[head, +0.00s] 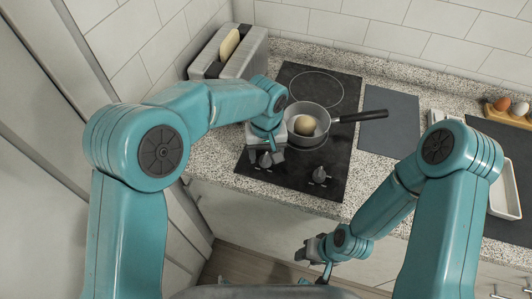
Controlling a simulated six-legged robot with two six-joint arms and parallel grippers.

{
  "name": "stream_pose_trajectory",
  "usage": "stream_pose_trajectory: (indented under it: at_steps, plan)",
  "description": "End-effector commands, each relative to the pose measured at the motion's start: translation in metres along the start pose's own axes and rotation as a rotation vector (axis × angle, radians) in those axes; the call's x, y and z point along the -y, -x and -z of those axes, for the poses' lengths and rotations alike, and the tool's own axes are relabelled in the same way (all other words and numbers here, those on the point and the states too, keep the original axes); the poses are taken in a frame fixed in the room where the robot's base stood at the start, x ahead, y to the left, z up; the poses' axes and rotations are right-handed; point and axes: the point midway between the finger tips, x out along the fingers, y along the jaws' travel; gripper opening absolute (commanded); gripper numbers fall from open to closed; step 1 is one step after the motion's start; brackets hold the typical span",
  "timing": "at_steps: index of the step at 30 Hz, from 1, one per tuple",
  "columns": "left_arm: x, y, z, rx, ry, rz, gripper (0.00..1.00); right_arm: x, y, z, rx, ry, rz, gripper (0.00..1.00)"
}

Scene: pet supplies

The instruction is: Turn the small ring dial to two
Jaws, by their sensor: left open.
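A black two-ring hob (333,160) is set in the speckled counter, with dials along its front edge. One dark dial (319,174) shows clearly at the front right of the hob. My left gripper (266,158) is open and points down over the front left of the hob, at another dial that it partly hides. I cannot tell whether its fingers touch that dial. The dial markings are too small to read. My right gripper (318,257) hangs low in front of the cabinets, away from the hob, and its jaws are unclear.
A toaster (238,60) with bread stands at the back left. A dark grey board (389,122) lies right of the hob. Eggs in a wooden holder (508,115) stand far right.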

Motion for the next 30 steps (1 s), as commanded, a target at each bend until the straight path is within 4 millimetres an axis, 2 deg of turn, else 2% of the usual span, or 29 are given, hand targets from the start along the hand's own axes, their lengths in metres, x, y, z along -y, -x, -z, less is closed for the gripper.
stream_pose_trajectory:
  at_steps: [5, 13, 14, 18, 19, 30]
  plan:
    - [0.0, -0.014, 0.001, 0.001, 0.002, 0.0, 0.62, 0.001, 0.002, 0.0, 0.0, 0.0, 0.0, 0.43]
    - [0.0, -0.016, 0.002, 0.001, 0.001, 0.0, 0.62, 0.001, 0.002, 0.0, 0.0, 0.0, 0.0, 0.43]
    - [0.0, -0.016, 0.002, 0.0, 0.001, 0.0, 0.56, 0.001, 0.002, 0.0, 0.0, 0.0, 0.0, 0.43]
    - [0.0, -0.016, 0.002, 0.0, 0.001, -0.001, 0.1, 0.001, 0.002, 0.0, 0.0, 0.0, 0.0, 0.43]
    - [0.0, -0.016, 0.002, 0.0, 0.001, -0.001, 0.07, 0.001, 0.002, 0.0, 0.0, 0.0, 0.0, 0.43]
    - [0.0, -0.016, 0.002, -0.001, -0.052, -0.001, 0.07, 0.0, 0.0, 0.0, 0.0, 0.0, 0.0, 0.43]
